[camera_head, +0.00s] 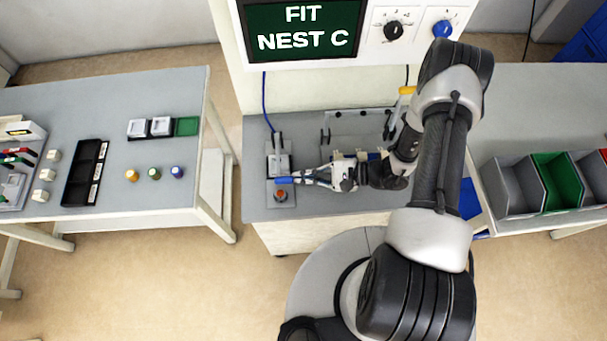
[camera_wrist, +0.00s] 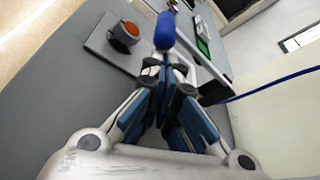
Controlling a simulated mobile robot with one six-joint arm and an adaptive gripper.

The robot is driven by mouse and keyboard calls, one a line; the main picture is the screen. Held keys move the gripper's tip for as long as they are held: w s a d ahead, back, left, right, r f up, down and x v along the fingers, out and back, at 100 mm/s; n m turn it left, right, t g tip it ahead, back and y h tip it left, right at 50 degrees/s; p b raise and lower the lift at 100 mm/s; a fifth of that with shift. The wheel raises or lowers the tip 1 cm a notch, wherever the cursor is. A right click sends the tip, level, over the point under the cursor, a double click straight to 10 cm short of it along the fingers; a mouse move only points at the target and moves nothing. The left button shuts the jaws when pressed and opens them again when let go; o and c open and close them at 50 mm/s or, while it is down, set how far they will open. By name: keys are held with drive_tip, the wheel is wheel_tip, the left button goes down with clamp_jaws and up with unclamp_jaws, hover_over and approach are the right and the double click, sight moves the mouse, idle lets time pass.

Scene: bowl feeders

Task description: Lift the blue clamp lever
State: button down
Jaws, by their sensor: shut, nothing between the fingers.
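The blue clamp lever (camera_head: 286,180) is a short blue handle on a small clamp station at the left of the middle bench. It also shows in the wrist view (camera_wrist: 165,30), pointing upward in the picture just beyond my fingertips. My gripper (camera_head: 297,178) reaches in from the right, and its tips are right at the lever's handle. In the wrist view the fingers (camera_wrist: 166,68) are shut with nothing between them. The lever's lower part is hidden behind the fingers, and I cannot tell whether the tips touch it.
An orange-red button (camera_head: 281,195) on a grey plate sits just in front of the lever. A screen (camera_head: 303,30) reading "FIT NEST C" stands behind the bench. A left table holds a black tray (camera_head: 85,172) and several small parts. Bins (camera_head: 553,180) stand at right.

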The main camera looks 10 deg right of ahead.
drive_tip(key=shift+r, duration=0.15)
drive_tip(key=shift+r+m+g+p, duration=0.4)
drive_tip(key=shift+r+m+p, duration=0.25)
drive_tip(key=shift+r, duration=0.25)
drive_tip(key=w+r+m+g+p, duration=0.3)
drive_tip(key=w+r+m, duration=0.3)
drive_tip(key=r, duration=0.5)
drive_tip(key=shift+w+r+p, duration=0.4)
drive_tip(key=shift+w+p, duration=0.05)
drive_tip(key=shift+w, duration=0.5)
drive_tip(key=shift+d, duration=0.1)
drive_tip(key=shift+r, duration=0.15)
wheel_tip(320, 180, up, 10)
drive_tip(key=shift+g, duration=0.4)
